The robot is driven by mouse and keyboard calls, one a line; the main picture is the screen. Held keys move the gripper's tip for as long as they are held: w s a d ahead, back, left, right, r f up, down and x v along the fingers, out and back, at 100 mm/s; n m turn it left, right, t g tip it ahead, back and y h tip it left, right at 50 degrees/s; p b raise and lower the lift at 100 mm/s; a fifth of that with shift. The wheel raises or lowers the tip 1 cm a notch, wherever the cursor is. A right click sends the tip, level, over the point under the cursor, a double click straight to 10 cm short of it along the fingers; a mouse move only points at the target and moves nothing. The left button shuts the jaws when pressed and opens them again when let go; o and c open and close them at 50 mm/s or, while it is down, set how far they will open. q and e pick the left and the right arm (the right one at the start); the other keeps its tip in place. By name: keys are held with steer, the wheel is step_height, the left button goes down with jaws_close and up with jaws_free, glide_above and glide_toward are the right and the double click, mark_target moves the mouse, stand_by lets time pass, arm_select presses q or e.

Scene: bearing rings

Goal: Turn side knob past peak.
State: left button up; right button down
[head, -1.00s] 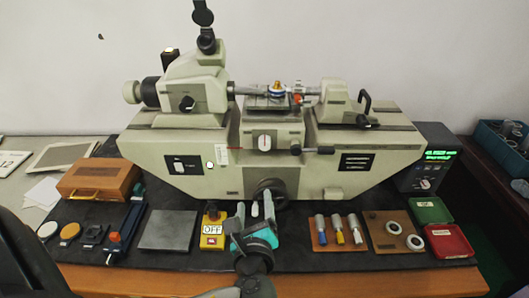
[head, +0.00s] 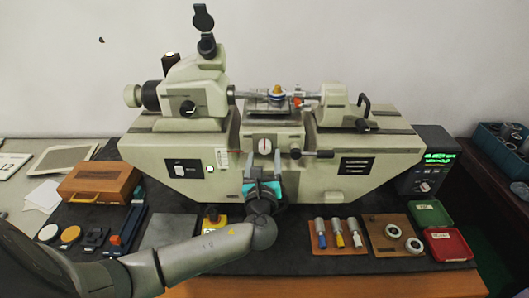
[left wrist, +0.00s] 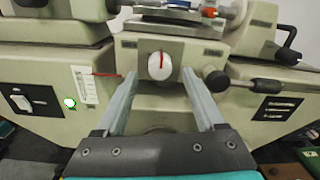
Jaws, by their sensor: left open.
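The measuring machine (head: 200,150) stands on the bench. At its front centre is a white dial (head: 264,146) with a red needle near upright; it also shows in the left wrist view (left wrist: 160,66). Right of the dial a rod with a dark knob (head: 326,154) sticks out sideways; it also shows in the left wrist view (left wrist: 284,88). My left gripper (head: 263,166) is open and empty, in front of the machine just below the dial. In the left wrist view its fingers (left wrist: 160,82) reach up either side of the dial's lower part. Contact cannot be told.
A yellow switch box (head: 214,219) is partly hidden by my left arm. A wooden block with several pins (head: 336,250), a board with white rings (head: 377,233) and red and green trays (head: 450,243) lie at right. A brown case (head: 98,185) lies at left.

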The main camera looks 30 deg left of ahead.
mark_target(265, 147)
arm_select(q)
steer(key=shift+x, duration=1.4)
jaws_close()
